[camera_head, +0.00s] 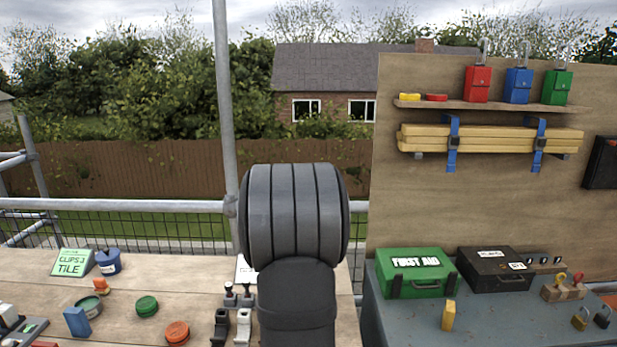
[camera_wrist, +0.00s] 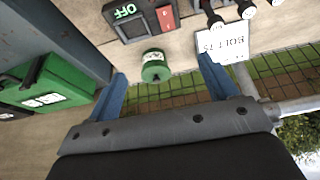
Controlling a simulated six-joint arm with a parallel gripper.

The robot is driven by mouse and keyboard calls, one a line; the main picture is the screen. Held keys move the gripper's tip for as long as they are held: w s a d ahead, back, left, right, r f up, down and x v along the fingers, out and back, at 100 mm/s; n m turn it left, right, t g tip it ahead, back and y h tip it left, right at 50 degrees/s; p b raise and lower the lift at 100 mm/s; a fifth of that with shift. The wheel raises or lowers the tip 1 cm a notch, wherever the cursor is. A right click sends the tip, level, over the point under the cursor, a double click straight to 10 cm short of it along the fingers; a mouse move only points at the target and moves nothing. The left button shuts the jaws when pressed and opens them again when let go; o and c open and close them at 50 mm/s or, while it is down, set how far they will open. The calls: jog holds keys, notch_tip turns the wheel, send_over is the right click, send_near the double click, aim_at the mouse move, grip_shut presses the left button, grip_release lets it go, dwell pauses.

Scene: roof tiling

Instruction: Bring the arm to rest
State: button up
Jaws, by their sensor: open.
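My gripper (camera_wrist: 161,68) shows in the wrist view with two blue fingers spread apart. No object is held between them. A small green cylindrical item (camera_wrist: 154,66) appears between the fingers in the picture; whether it is within their reach I cannot tell. In the head view my grey arm (camera_head: 294,215) stands upright in the middle, over the wooden bench's right part. My gripper is not visible in that view.
A wooden bench (camera_head: 130,285) at left holds several small items. At right, a grey worktop (camera_head: 400,328) carries a green first aid box (camera_head: 414,273) and a black case (camera_head: 497,270). A scaffold pole (camera_head: 224,100) rises left of my arm. A panel marked OFF (camera_wrist: 142,15) shows in the wrist view.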

jog(key=w+d+m, duration=0.1)
jog(key=d+m, duration=0.1)
jog(key=d, duration=0.7)
jog(key=shift+d+h, duration=0.35)
jog(key=shift+h, duration=0.05)
jog(key=shift+w, duration=0.1)
jog(key=s+a+n+y, duration=0.1)
jog(key=s+a+n, duration=0.1)
jog(key=a, duration=0.8)
jog(key=s+a+n, duration=0.2)
jog(key=s+a, duration=0.1)
jog(key=a, duration=0.8)
jog(key=shift+a+n+y, duration=0.15)
jog(key=shift+n+y, duration=0.15)
jog(key=shift+y, duration=0.1)
